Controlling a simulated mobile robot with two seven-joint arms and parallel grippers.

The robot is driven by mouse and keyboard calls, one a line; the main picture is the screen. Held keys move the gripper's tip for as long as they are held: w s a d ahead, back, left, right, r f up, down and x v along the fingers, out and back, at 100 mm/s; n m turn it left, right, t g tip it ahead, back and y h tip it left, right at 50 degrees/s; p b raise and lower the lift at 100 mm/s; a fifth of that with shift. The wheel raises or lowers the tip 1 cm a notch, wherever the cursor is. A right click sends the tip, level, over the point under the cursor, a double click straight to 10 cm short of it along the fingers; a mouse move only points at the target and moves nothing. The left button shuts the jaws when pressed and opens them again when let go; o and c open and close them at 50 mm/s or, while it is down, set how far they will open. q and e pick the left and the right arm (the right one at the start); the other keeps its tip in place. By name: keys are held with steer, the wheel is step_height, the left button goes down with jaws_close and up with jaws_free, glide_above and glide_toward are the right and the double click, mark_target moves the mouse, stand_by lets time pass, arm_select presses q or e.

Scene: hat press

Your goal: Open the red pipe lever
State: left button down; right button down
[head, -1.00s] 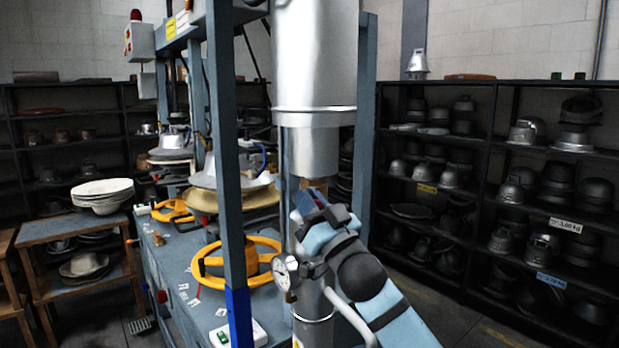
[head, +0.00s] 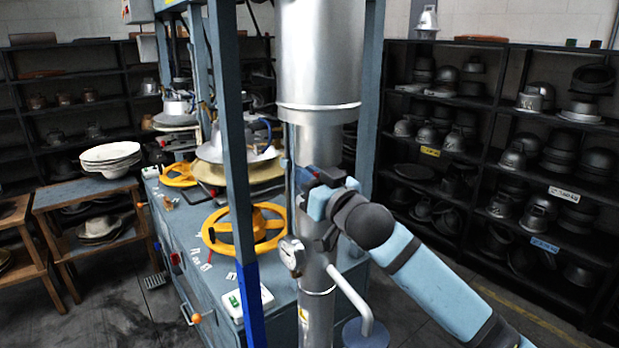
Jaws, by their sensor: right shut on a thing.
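The silver vertical pipe (head: 317,278) stands in front of the press, with a round pressure gauge (head: 291,254) on its left side. My right gripper (head: 305,178) is at the pipe, just below the wide silver cylinder (head: 318,55). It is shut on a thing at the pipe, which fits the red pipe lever. The lever itself is hidden by the gripper and wrist, so its angle cannot be told. My left gripper is not in view.
Yellow handwheels (head: 244,232) and a blue-grey press frame (head: 229,150) stand left of the pipe. A bent grey pipe (head: 352,297) rises just below my right forearm. Dark shelves (head: 478,215) with metal hat moulds stand at the right. Some floor before them is clear.

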steer(key=c, duration=1.2)
jaws_free()
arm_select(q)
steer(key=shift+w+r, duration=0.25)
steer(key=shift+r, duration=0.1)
